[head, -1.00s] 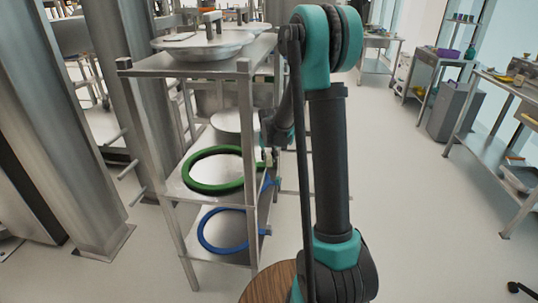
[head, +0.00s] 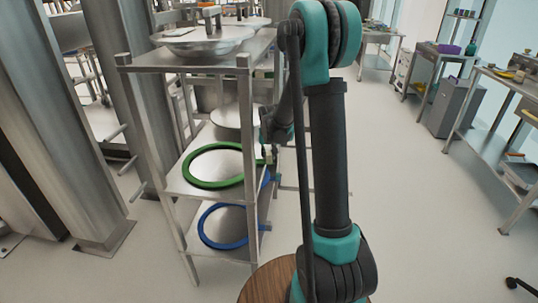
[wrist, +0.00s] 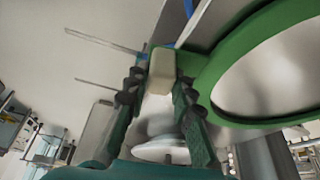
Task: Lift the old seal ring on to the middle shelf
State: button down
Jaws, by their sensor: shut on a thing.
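A green ring (head: 188,167) is at the middle shelf (head: 178,190) of a steel rack, lying flat or nearly so; I cannot tell whether it rests fully on the shelf. It fills the right side of the wrist view (wrist: 226,62). A beige block (wrist: 162,72) sits beside its rim, between my fingers. My gripper (wrist: 158,92) is shut on this block, which seems to be the ring's grip; the join is not clear. In the head view my gripper (head: 268,150) is at the rack's right side, partly hidden by my arm. A blue ring (head: 203,232) lies on the lower shelf.
The rack's front post (head: 248,150) stands close to my gripper. Metal bowls (head: 205,42) stand on the rack's top. A steel column (head: 75,150) is to the left. Open floor (head: 420,220) lies to the right, with benches (head: 510,120) beyond.

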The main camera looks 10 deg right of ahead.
dwell(0.4)
jog(key=c, duration=1.2)
grip_release()
jog(key=v, duration=1.2)
jog(key=shift+s, duration=0.1)
jog(key=s+d+f, duration=0.1)
jog(key=s+f, duration=0.2)
jog(key=s, duration=0.6)
jog(key=s+d+f+n, duration=0.1)
jog(key=s+f, duration=0.2)
jog(key=s, duration=0.7)
jog(key=s+d+f, duration=0.1)
jog(key=s+f, duration=0.2)
jog(key=s, duration=0.7)
jog(key=shift+s+d+f+n+y, duration=0.15)
jog(key=shift+s+d+n+y, duration=0.05)
jog(key=shift+d+n+y, duration=0.1)
